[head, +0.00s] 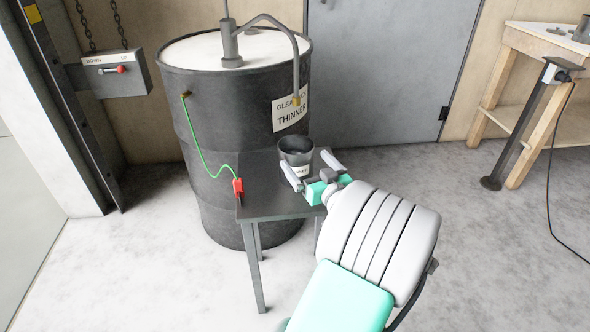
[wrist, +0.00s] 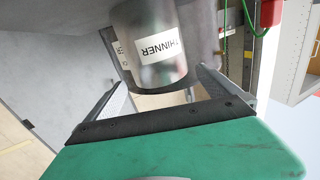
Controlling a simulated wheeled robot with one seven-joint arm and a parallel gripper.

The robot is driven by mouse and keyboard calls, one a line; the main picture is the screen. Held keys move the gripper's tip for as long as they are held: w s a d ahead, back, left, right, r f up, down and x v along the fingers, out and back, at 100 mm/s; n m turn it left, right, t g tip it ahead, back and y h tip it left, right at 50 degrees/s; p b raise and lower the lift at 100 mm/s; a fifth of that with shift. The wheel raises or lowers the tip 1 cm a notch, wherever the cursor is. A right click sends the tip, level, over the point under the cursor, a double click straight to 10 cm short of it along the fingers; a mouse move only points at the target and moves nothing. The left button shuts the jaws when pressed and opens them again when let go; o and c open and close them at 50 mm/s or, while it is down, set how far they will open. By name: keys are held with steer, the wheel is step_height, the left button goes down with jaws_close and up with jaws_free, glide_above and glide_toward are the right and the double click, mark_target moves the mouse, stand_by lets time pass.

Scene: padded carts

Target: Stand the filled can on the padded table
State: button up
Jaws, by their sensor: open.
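A grey metal can (head: 296,152) with a white label stands upright on a small dark table (head: 262,205) beside the drum, below its spout. Its open top looks dark inside, and I cannot tell how full it is. My gripper (head: 308,165) is open at the near side of the can, one finger to each side. In the wrist view the can (wrist: 160,72) shows its THINNER label upside down, between and beyond the open fingers of my gripper (wrist: 160,85). I see no clear padding on any table.
A black drum (head: 225,120) labelled thinner, with a pump, stands behind the table. A red clamp (head: 238,188) on a green wire grips the table's left edge. A wooden bench (head: 530,50) and a dark post (head: 520,120) stand right. The floor between is clear, apart from a cable.

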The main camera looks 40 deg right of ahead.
mark_target(289, 141)
steer(key=shift+w+d+n, duration=0.1)
steer(key=shift+w+n, duration=0.2)
steer(key=shift+w, duration=0.05)
steer(key=x, duration=0.2)
steer(key=b+x, duration=0.1)
steer(key=x, duration=0.3)
steer(key=shift+w+f, duration=0.25)
steer(key=shift+f, duration=0.15)
steer(key=shift+w+d, duration=0.15)
steer(key=shift+w, duration=0.1)
steer(key=shift+c, duration=0.6)
steer(key=c, duration=1.6)
steer(key=shift+r, duration=0.15)
steer(key=shift+c, duration=0.5)
